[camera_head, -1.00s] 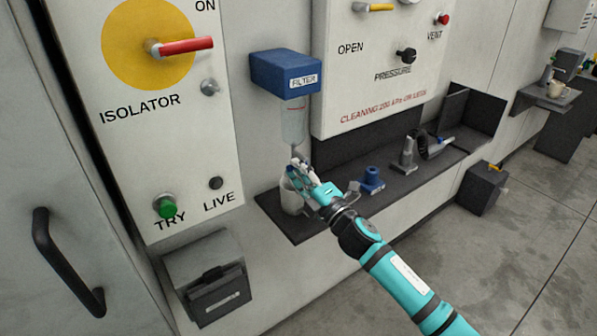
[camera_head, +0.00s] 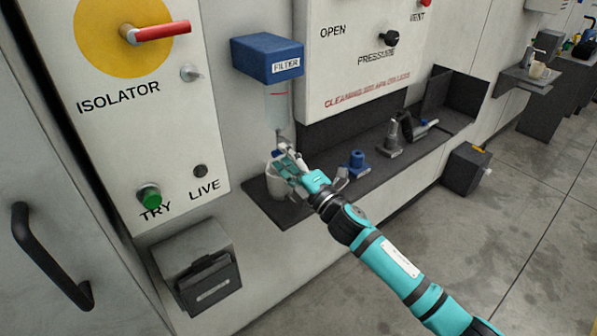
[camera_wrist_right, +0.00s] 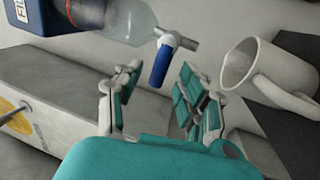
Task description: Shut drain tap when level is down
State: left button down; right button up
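The blue filter head (camera_head: 265,58) is on the wall with its clear bowl (camera_head: 277,104) below; a red line crosses the bowl. I cannot tell the liquid level. In the right wrist view, the drain tap's blue lever (camera_wrist_right: 161,62) hangs from a grey spout under the bowl (camera_wrist_right: 128,18). My right gripper (camera_wrist_right: 160,85) is open, its fingers either side of the lever's line, with no clear contact. In the head view the right gripper (camera_head: 283,162) is below the bowl, partly hiding the tap. A white mug (camera_wrist_right: 262,68) is beside the tap. My left gripper is out of view.
A dark shelf (camera_head: 282,215) holds the mug, a blue fitting (camera_head: 357,163) and a grey and black tool (camera_head: 392,140). The isolator panel (camera_head: 150,150) is to the left. A dark box (camera_head: 466,170) is at right, near open floor.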

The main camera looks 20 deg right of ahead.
jog(key=v, duration=1.1)
jog(key=shift+f, duration=0.15)
jog(key=d+f+m+g+h, duration=0.2)
jog(key=d+f+m, duration=0.15)
jog(key=f, duration=0.75)
jog(key=d+f+m+g+h, duration=0.2)
jog(key=f+m+h, duration=0.15)
jog(key=f, duration=0.75)
jog(key=s+d+f+m+g, duration=0.1)
jog(key=s+f+m+g, duration=0.1)
jog(key=s+f, duration=0.45)
jog(key=s+d+f+m+g, duration=0.1)
jog(key=s+f+m+g, duration=0.15)
jog(key=f, duration=0.75)
jog(key=s+a+f+m+g+h, duration=0.2)
jog(key=s+f+m+g, duration=0.3)
jog(key=s+f, duration=1.3)
jog(key=s+a+f+m+g, duration=0.1)
jog(key=s+f+g, duration=0.1)
jog(key=s, duration=0.8)
jog(key=s+a+f+m+g, duration=0.2)
jog(key=s+f, duration=0.2)
jog(key=s, duration=0.6)
jog(key=shift+s, duration=0.4)
jog(key=shift+g+y, duration=0.25)
